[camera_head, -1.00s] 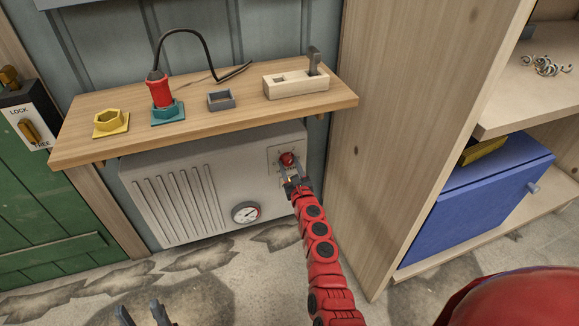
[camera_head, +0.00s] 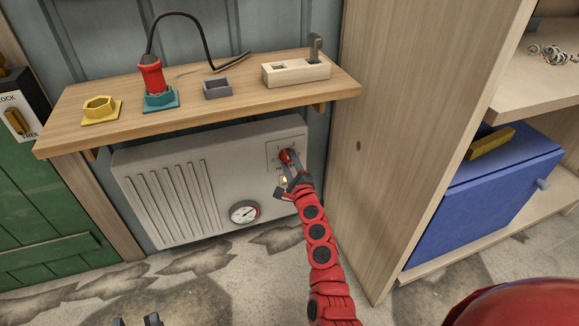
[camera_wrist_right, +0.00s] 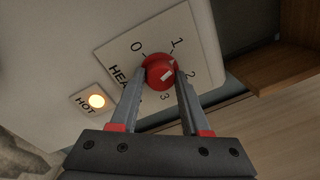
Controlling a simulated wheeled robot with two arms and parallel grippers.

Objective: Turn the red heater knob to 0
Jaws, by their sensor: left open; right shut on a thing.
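The red heater knob (camera_head: 286,155) sits on a pale label plate at the heater's upper right. In the right wrist view the knob (camera_wrist_right: 160,66) is between the two fingers of my right gripper (camera_wrist_right: 161,78), which is shut on it. The plate reads 0, 1, 2 and 3 around the knob. My right gripper (camera_head: 289,165) partly covers the knob in the head view. My left gripper (camera_head: 136,321) is open and empty at the bottom edge, only its fingertips showing.
The HOT lamp (camera_wrist_right: 97,101) glows beside the knob. The heater (camera_head: 180,195) has a round gauge (camera_head: 244,212). A wooden shelf (camera_head: 215,115) overhangs it, holding several small items. A tall wooden cabinet side (camera_head: 375,150) stands close to the right.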

